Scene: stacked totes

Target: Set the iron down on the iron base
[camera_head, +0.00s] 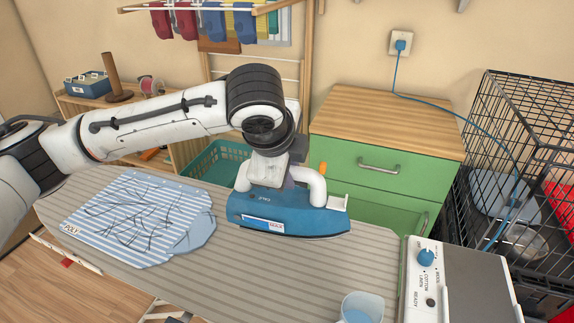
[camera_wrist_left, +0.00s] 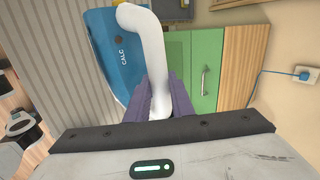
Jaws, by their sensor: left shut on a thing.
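The blue iron (camera_head: 285,216) with a white handle is at the middle of the head view, over the striped ironing board (camera_head: 190,272). I cannot tell whether its sole touches the board. My left gripper (camera_head: 281,178) is shut on the iron's handle from above. The left wrist view shows the white handle (camera_wrist_left: 144,45) between the dark fingers (camera_wrist_left: 160,100) and the blue body (camera_wrist_left: 112,55) beyond it. The iron base (camera_head: 460,285), a grey unit with a white panel and blue knob, stands at the lower right, apart from the iron. My right gripper does not show.
A wrinkled striped cloth (camera_head: 140,215) lies on the board's left part. A clear cup (camera_head: 361,308) stands left of the iron base. A green cabinet (camera_head: 350,165) is behind the board, and a black wire cage (camera_head: 530,150) is at the right. A blue cord (camera_head: 440,108) hangs from the wall socket.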

